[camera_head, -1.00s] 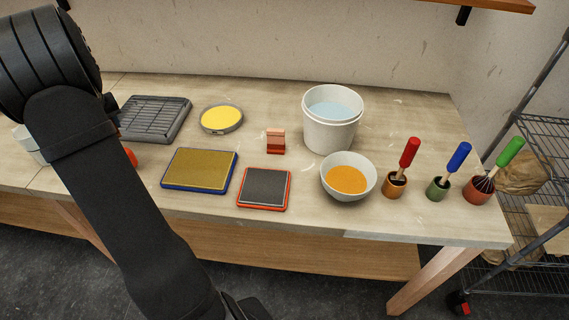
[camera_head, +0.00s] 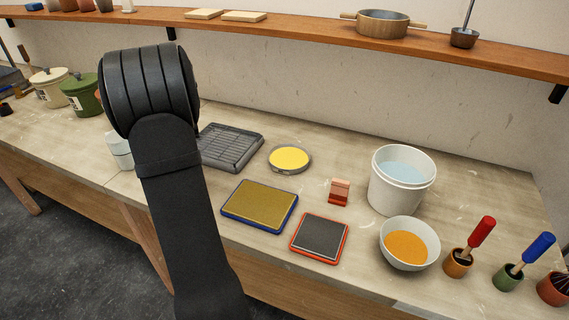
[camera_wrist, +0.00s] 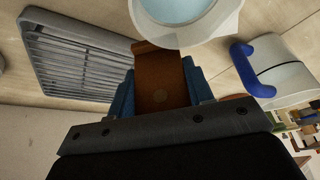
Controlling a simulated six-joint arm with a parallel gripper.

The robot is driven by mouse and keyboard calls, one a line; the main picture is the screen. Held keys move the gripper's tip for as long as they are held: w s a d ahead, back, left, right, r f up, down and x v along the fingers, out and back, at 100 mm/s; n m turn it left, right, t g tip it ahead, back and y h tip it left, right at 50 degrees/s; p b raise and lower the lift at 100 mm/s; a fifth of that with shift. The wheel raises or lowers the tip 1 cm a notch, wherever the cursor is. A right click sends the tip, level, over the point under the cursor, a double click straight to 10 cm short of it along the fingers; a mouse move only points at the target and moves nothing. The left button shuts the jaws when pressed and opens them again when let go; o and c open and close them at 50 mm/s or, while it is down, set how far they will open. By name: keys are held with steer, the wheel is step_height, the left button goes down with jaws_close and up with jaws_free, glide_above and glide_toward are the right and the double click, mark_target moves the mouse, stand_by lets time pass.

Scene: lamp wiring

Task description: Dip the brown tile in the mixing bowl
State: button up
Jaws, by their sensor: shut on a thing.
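In the wrist view my gripper (camera_wrist: 160,88) is shut on a brown tile (camera_wrist: 160,68), held between its blue fingers. The tile's far end lies at the rim of a white round vessel (camera_wrist: 226,22) with pale blue liquid; I cannot tell whether they touch. In the head view my gripper and the tile are hidden behind my dark arm. A white bowl (camera_head: 389,255) with orange liquid stands at the right front of the table, well away from my arm. I cannot tell for sure which vessel is the mixing bowl.
A grey rack (camera_head: 231,147) stands right of my arm, and a white cup-like vessel (camera_head: 119,151) left of it. The wrist view shows a white vessel with a blue handle (camera_wrist: 243,68). A white bucket (camera_head: 402,190), yellow dish (camera_head: 289,158) and two framed pads (camera_head: 260,205) stand farther right.

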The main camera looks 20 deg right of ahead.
steer(key=s+d+r+m+h, duration=0.1)
steer(key=s+d+m, duration=0.1)
steer(key=s+d, duration=0.7)
steer(key=s+d+r+m, duration=0.2)
steer(key=s+d, duration=0.2)
steer(key=d, duration=0.9)
steer(key=s+d+r+m+h, duration=0.1)
steer(key=s+d, duration=0.6)
steer(key=d, duration=0.4)
steer(key=s+d+r+m+g+h, duration=0.1)
steer(key=s+d+m, duration=0.2)
steer(key=s, duration=1.3)
steer(key=s+d+r+m+g, duration=0.1)
steer(key=s+d+m, duration=0.2)
steer(key=s+d, duration=0.6)
steer(key=s, duration=0.8)
steer(key=shift+r+h, duration=0.2)
steer(key=shift+h, duration=0.2)
steer(key=shift+s+a, duration=0.1)
steer(key=shift+f, duration=3.8)
